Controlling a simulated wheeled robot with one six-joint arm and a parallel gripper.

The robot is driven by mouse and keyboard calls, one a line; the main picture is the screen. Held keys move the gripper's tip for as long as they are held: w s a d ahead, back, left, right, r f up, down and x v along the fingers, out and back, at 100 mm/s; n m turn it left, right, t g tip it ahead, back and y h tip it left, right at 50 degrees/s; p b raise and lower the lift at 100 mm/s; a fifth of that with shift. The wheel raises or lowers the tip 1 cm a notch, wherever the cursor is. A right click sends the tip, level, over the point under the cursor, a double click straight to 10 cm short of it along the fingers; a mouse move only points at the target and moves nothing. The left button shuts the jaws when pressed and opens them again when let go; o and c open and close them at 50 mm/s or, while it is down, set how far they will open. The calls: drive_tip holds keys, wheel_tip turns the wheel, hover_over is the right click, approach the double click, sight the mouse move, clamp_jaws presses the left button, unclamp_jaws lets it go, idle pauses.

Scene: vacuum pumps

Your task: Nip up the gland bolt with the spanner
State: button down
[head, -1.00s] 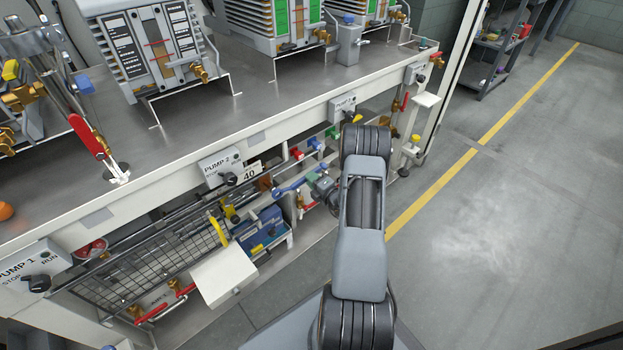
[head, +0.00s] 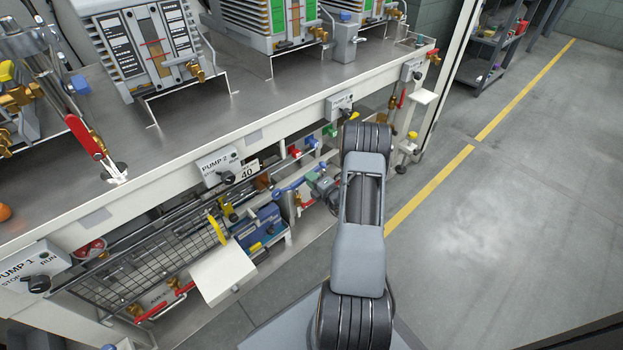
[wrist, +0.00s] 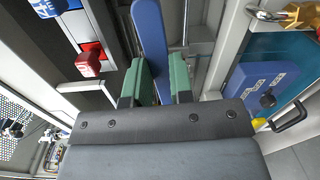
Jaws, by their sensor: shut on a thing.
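My gripper (wrist: 158,72) has green fingers in the wrist view. It is shut on a long blue bar, which looks like the handle of the spanner (wrist: 152,30). In the head view a blue bar, seemingly the same spanner (head: 290,187), shows below the bench edge beside the gripper (head: 322,184), which my arm partly hides. I cannot pick out the gland bolt, nor tell whether the spanner touches anything.
The bench (head: 180,150) carries several pumps, with switch boxes along its front edge. Beneath are a wire basket (head: 150,262), a white panel (head: 222,272), a blue machine (head: 262,228) and coloured valves. Open floor (head: 500,220) lies right.

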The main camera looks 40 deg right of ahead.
drive_tip(key=shift+s, duration=0.5)
drive_tip(key=shift+s+d+p, duration=0.1)
drive_tip(key=shift+s+p, duration=0.1)
drive_tip(key=shift+p, duration=0.1)
idle(0.4)
drive_tip(key=shift+s, duration=0.45)
drive_tip(key=shift+s+d, duration=0.1)
drive_tip(key=shift+s, duration=0.2)
drive_tip(key=shift+s+p, duration=0.15)
drive_tip(key=shift+p, duration=0.15)
idle(0.3)
drive_tip(key=shift+s+d+p, duration=0.15)
drive_tip(key=shift+s+p, duration=0.2)
drive_tip(key=shift+s, duration=1)
